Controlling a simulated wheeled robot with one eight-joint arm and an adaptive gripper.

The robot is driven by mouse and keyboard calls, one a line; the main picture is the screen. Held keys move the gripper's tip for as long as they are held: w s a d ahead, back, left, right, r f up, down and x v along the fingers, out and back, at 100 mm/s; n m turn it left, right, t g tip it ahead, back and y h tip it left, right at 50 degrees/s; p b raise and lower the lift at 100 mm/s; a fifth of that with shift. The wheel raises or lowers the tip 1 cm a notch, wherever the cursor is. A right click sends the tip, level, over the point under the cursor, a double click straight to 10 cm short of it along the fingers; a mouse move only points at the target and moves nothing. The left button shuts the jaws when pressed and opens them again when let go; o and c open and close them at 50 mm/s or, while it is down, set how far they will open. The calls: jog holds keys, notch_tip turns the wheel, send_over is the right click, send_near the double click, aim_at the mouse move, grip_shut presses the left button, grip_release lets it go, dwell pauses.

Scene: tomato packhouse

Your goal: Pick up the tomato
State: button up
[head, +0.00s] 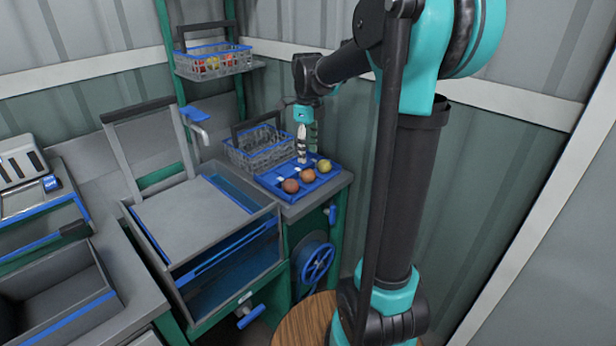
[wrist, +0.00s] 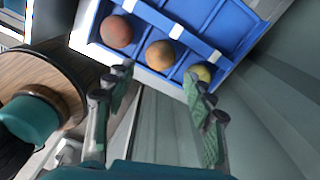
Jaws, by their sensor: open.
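Three tomatoes lie in a row in the front compartments of a blue divided tray (head: 277,178). In the head view they are a red tomato (head: 291,186), an orange tomato (head: 307,175) and a yellow-green tomato (head: 324,166). The wrist view shows the red one (wrist: 116,32) at left, the orange one (wrist: 160,54) in the middle and the yellow-green one (wrist: 201,73) at right. My gripper (head: 307,158) is above the tray, open and empty. In the wrist view its fingertips (wrist: 157,78) are spread wide, with the orange tomato beyond the gap. The distance to it is unclear.
A wire basket (head: 260,150) with a dark handle stands just behind the tray. Another basket (head: 213,62) holding produce sits on a shelf above. A grey lidded bin (head: 193,222) is left of the tray; a corrugated wall is close at right.

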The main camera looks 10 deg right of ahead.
aim_at(307, 170)
notch_tip(307, 170, down, 8)
jog(key=shift+w+a+f, duration=0.1)
jog(key=shift+w+f, duration=0.05)
dwell(0.4)
jog(key=c, duration=0.6)
